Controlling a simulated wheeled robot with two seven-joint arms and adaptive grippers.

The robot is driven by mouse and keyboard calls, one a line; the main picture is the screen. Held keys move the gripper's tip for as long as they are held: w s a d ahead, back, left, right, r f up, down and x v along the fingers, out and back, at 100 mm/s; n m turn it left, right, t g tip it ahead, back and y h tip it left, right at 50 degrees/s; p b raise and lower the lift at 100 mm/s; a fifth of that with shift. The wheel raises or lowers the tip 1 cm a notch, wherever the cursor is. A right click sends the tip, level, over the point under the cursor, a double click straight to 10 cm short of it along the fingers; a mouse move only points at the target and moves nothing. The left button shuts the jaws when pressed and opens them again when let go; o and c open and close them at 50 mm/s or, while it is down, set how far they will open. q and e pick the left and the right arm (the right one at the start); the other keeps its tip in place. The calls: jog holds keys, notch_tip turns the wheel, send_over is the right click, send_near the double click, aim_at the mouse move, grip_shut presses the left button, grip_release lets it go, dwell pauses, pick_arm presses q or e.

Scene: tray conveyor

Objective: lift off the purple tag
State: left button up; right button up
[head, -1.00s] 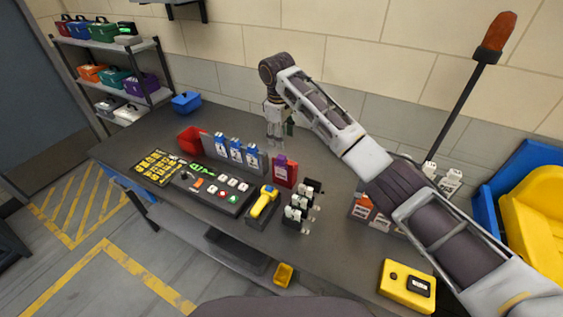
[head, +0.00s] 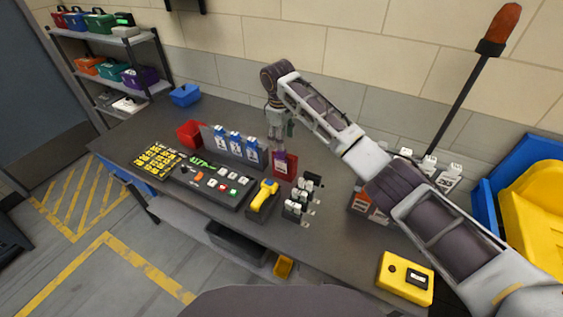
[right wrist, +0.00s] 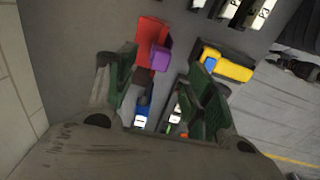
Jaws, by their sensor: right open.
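The purple tag (head: 279,157) is at the top of a red holder (head: 285,166) standing on the bench. In the right wrist view the purple tag (right wrist: 160,57) shows beside the red holder (right wrist: 150,34), between and just beyond my fingertips. My right gripper (head: 279,142) is above the holder, pointing down, and partly overlaps the tag in the head view. Its green-padded fingers are apart and empty in the right wrist view (right wrist: 162,76). Whether a finger touches the tag cannot be told. My left gripper is not in view.
Blue tags (head: 236,144) stand in a grey rack left of the holder. A yellow scanner (head: 264,195) and a black rack with white-topped items (head: 297,205) stand in front. A red bin (head: 190,133) is farther left. Bare bench lies behind the blue tags.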

aim_at(282, 154)
jog(key=shift+w+d+f, duration=0.1)
jog(key=shift+f, duration=1)
jog(key=shift+w+f, duration=0.1)
jog(key=shift+f, duration=1)
jog(key=shift+f, duration=0.1)
jog(key=shift+w+f+p, duration=0.15)
jog(key=shift+f+p, duration=0.2)
jog(key=shift+f, duration=0.9)
jog(key=shift+w+f+p, duration=0.15)
jog(key=shift+f+p, duration=0.15)
jog(key=shift+f, duration=0.9)
jog(key=c, duration=1.1)
jog(key=shift+r, duration=0.1)
